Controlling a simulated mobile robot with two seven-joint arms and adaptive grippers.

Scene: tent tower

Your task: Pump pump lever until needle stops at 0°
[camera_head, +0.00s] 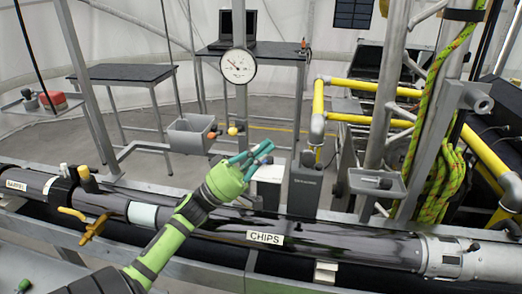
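A round white gauge (238,66) with a dark needle hangs on a post at the upper middle. Its scale is too small to read. My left gripper (268,153), green with teal fingers, reaches over the long dark pipe (340,244) labelled CHIPS, below the gauge. Its fingers look apart, with nothing seen between them. Behind and right of it stand a white-topped box (268,173) and a dark grey box (304,190). I cannot tell which part is the pump lever; the gripper may hide it. My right gripper is not in view.
A yellow-handled valve (92,228) sits at the pipe's left. A grey bin (190,134) hangs behind the pipe. Yellow pipes (318,110) and a post with green rope (432,150) stand at the right. Tables (120,73) stand at the back.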

